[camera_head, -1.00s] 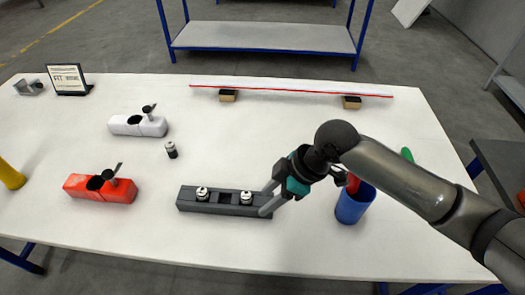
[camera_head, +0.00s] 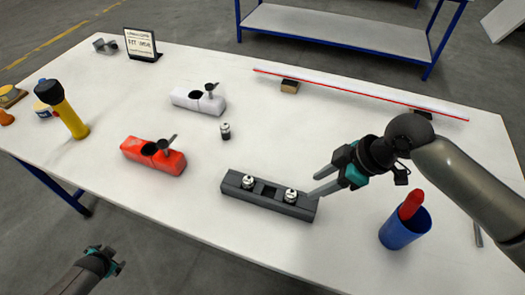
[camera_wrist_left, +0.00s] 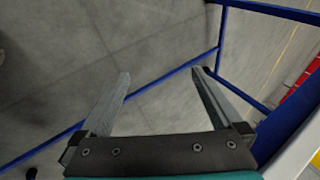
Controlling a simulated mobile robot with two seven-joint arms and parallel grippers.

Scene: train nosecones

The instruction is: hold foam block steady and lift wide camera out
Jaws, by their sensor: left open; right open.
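The dark grey foam block (camera_head: 238,190) lies near the table's front edge. Two small silver-and-black cameras stand in it, a left one (camera_head: 248,182) and a right one (camera_head: 291,195), with an empty square slot between them. I cannot tell which is the wide camera. My right gripper (camera_head: 315,182) is open and empty, its fingertips pointing left just beyond the block's right end. My left gripper (camera_head: 117,264) is low at the front left, off the table. In the left wrist view its open, empty jaws (camera_wrist_left: 160,73) are over the floor.
A blue cup (camera_head: 404,232) with a red item stands right of the block. A yellow-and-black flashlight (camera_head: 66,112) stands left.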

